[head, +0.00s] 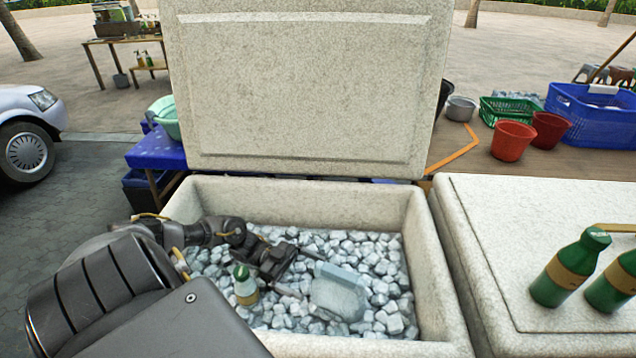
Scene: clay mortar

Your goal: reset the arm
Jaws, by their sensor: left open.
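My left arm reaches in from the left over the rim of an open cooler (318,190). My left gripper (297,274) is open and low inside it, just above the ice (385,262). A green-capped bottle (245,288) stands in the ice to the left of the gripper. A pale translucent scoop or container (338,297) lies on the ice to the right of the fingers. I cannot tell whether a finger touches it. My right gripper is not in view.
The cooler's raised lid (305,85) stands up behind the opening. A closed cooler (530,225) at the right carries two green bottles (570,268). Behind it are red buckets (512,140) and a blue basket (592,118). A blue table (158,150) stands at the left.

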